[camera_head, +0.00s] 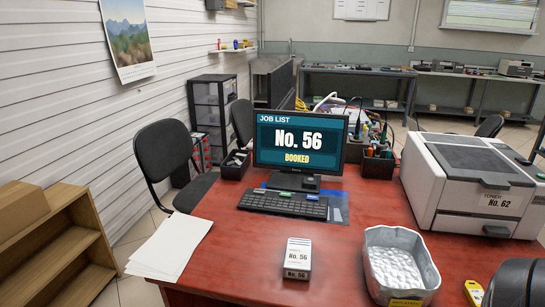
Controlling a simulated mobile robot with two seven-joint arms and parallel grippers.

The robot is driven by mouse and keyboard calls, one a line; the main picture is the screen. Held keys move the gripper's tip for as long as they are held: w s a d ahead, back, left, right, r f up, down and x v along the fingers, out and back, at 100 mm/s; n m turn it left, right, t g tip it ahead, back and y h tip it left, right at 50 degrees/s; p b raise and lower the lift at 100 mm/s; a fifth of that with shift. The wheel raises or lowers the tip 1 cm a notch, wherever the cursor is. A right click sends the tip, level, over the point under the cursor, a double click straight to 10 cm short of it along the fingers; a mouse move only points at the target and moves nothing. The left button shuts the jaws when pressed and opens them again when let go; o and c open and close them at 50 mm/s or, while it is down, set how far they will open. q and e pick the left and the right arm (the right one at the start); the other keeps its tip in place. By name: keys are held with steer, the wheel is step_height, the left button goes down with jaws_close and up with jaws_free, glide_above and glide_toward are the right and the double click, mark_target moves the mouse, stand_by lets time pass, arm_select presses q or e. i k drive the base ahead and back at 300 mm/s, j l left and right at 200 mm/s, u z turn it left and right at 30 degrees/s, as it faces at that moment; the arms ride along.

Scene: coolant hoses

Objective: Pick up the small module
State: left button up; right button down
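A small module (298,254), a light grey block with a dark front edge, lies on the red desk near its front. Its top and front labels both read "No. 56". Nothing touches it, and the desk around it is bare. The monitor (297,141) behind it shows "JOB LIST No. 56 BOOKED".
A grey metal tray (376,236) stands right of the module. A printer labelled "TONER No. 62" (478,182) is at the right. A keyboard (280,204) lies behind, papers (172,245) at the left.

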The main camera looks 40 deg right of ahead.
mark_target(298, 255)
steer(key=z, duration=1.4)
